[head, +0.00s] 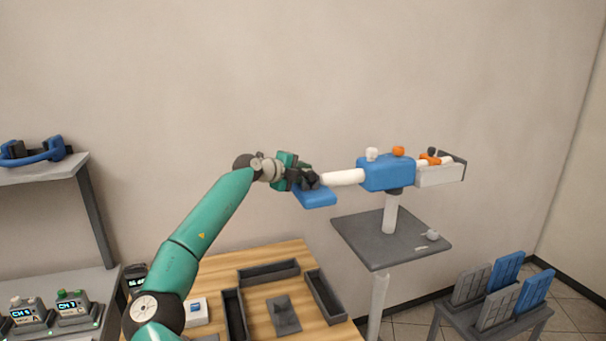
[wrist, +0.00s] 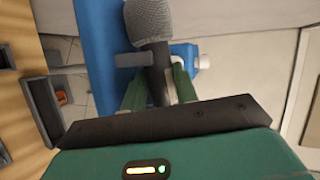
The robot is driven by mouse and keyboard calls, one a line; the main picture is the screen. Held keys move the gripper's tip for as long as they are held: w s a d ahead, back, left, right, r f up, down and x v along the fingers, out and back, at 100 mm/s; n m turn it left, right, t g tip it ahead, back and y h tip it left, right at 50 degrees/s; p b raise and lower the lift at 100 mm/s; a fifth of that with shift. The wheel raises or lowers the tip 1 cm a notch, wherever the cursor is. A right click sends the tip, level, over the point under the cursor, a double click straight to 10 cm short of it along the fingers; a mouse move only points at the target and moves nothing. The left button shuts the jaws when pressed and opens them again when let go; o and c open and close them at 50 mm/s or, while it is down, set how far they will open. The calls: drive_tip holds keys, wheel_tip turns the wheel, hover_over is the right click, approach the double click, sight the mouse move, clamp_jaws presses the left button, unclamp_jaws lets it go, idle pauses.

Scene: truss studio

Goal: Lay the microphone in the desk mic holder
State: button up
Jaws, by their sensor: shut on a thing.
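My gripper (head: 303,180) is raised above and behind the wooden table in the head view, beside a blue panel. In the wrist view my gripper (wrist: 158,88) has its green fingers shut on the dark handle of the microphone (wrist: 152,22). The microphone's grey mesh head points away from the wrist, to the top of that view. In the head view the microphone is hard to tell from the dark gripper parts. A small dark grey stand on a flat plate, probably the desk mic holder (head: 283,315), sits on the wooden table, apart from my gripper.
The wooden table (head: 262,262) bears several dark trays (head: 268,272) around the stand. The blue panel (head: 316,197) is close to my gripper, left of a blue and white camera (head: 388,173) on a pedestal. Shelves stand left; a rack of panels (head: 500,295) stands right.

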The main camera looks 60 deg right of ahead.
drive_tip(key=o, duration=1.1)
drive_tip(key=shift+s, duration=0.1)
drive_tip(key=shift+f, duration=0.2)
drive_tip(key=v, duration=1.3)
drive_tip(key=shift+w+a, duration=0.25)
drive_tip(key=shift+a+r, duration=0.1)
